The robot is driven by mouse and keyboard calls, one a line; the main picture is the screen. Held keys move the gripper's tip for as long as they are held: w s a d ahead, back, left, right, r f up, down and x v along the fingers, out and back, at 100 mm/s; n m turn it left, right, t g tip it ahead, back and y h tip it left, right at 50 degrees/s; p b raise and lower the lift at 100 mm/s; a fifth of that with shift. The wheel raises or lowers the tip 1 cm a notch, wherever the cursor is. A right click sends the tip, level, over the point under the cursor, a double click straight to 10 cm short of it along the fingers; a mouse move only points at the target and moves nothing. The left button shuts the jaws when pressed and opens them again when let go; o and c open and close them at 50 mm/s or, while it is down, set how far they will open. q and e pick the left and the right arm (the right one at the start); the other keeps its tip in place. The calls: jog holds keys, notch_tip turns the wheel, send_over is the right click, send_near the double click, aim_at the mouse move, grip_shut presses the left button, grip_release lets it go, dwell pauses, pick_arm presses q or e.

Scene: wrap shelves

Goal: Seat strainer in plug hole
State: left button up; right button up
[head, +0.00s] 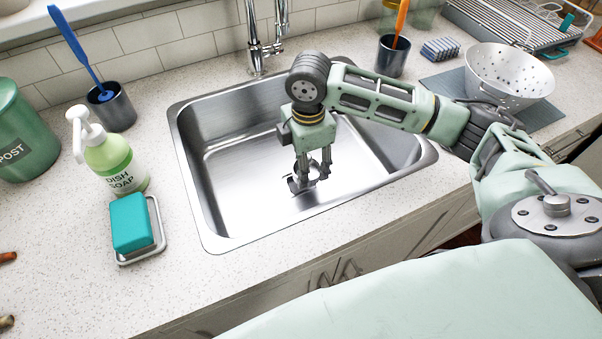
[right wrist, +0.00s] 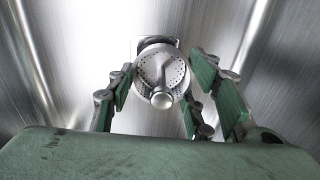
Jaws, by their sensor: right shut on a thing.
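The steel sink basin (head: 235,190) is set in the counter. My right gripper (head: 313,172) reaches down into it, low over the sink floor. In the right wrist view my right gripper (right wrist: 164,90) is shut on the strainer (right wrist: 158,68), a round perforated steel disc with a central knob, between the green finger pads. The strainer shows only as a small dark and silver shape under the fingers in the head view. A dark edge behind the strainer may be the plug hole, mostly hidden; I cannot tell whether the strainer touches it. My left gripper is out of view.
The faucet (head: 262,45) stands at the sink's back edge. A soap bottle (head: 112,160) and a teal sponge (head: 131,222) on a dish stand left of the sink. A white colander (head: 505,78) stands at the right. The sink floor around my gripper is otherwise clear.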

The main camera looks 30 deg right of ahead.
jog(key=shift+w+a+f, duration=0.4)
jog(key=shift+w+a, duration=0.05)
jog(key=shift+a, duration=0.05)
jog(key=shift+f, duration=2)
jog(key=shift+f, duration=0.1)
jog(key=o, duration=1.1)
jog(key=shift+o, duration=0.2)
notch_tip(320, 180, up, 12)
